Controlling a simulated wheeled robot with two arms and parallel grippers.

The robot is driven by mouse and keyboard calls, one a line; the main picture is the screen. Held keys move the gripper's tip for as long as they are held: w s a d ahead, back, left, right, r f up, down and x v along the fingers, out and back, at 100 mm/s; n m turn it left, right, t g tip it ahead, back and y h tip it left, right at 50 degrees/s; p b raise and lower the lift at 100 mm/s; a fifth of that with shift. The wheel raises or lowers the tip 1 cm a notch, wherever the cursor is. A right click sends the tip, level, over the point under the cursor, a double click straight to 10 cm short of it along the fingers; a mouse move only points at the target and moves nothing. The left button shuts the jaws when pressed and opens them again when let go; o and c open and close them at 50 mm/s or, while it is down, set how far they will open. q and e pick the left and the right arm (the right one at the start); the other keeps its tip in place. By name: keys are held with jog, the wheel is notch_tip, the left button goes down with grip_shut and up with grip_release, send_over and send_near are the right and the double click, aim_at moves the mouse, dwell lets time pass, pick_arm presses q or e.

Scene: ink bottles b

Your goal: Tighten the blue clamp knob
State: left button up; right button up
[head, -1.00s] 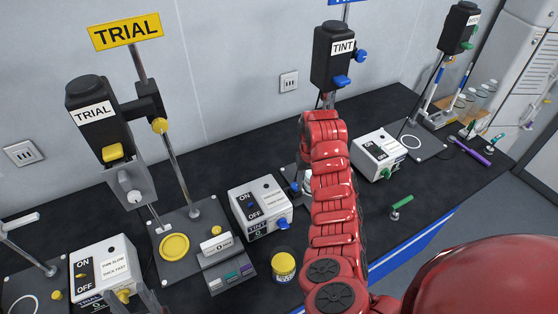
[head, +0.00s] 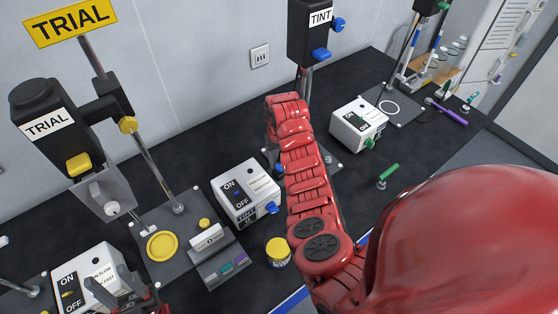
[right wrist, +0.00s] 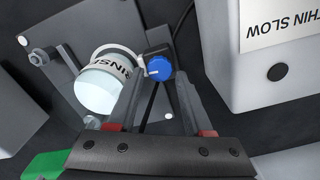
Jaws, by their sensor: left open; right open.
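The blue clamp knob (right wrist: 158,68) shows in the right wrist view, on a dark block of a clamp whose pale ring goes around a bottle labelled "RINS…" (right wrist: 100,88). My right gripper (right wrist: 158,84) is open, with a finger on either side of the line to the knob. The knob lies at the fingertips; I cannot tell whether they touch it. In the head view my red right arm hides the knob and the right gripper. My left gripper (head: 122,288) is open at the bottom left, beside the TRIAL switch box.
The TRIAL stand (head: 45,115) is at the left, the TINT stand (head: 318,35) behind my right arm. An ON/OFF box with a blue knob (head: 245,190) stands left of that arm. A yellow-lidded jar (head: 278,252) is near the front edge. A white box (right wrist: 265,60) flanks the right gripper.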

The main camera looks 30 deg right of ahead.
jog(key=shift+s+f, duration=0.1)
jog(key=shift+f, duration=0.3)
grip_shut()
